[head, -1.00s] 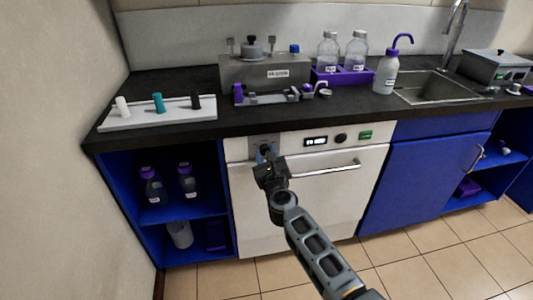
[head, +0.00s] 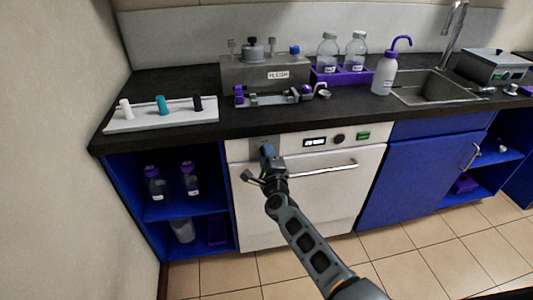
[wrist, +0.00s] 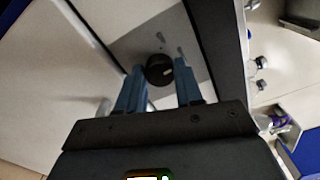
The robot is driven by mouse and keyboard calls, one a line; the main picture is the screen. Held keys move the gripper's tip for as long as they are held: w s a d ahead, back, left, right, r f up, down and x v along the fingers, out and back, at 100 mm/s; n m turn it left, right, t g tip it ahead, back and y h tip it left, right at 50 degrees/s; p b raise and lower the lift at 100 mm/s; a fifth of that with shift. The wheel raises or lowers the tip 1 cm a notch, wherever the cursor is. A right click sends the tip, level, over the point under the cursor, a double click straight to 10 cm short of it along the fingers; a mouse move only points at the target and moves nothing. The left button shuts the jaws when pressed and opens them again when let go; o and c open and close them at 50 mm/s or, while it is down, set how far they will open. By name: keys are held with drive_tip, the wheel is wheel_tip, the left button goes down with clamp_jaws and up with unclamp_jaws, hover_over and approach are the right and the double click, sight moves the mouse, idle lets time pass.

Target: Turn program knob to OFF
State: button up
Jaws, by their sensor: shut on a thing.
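The white front-loading machine (head: 290,205) stands under the dark counter. A grey plate (head: 254,143) is at the left end of its control strip. My gripper (head: 266,150) reaches this plate and hides the knob there in the head view. In the wrist view, a round black knob (wrist: 158,69) with a small light mark sits on the grey plate (wrist: 130,48), between the two blue fingers of my gripper (wrist: 159,88). The gripper is shut on this knob. Small grey marks lie around the knob; I cannot read them.
A display (head: 315,142), another dark round knob (head: 339,138) and a green panel (head: 363,136) are farther right on the strip. The door handle (head: 325,168) sticks out below. The open blue shelf (head: 185,212) is at left.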

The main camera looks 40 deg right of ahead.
drive_tip(key=shift+a+f+n+p, duration=0.1)
drive_tip(key=shift+n+p, duration=1.7)
drive_tip(key=shift+n, duration=3.3)
drive_tip(key=o, duration=1)
drive_tip(key=shift+o, duration=0.2)
drive_tip(key=p+v, duration=0.2)
drive_tip(key=v, duration=0.5)
drive_tip(key=shift+s+a, duration=0.2)
drive_tip(key=shift+s, duration=0.15)
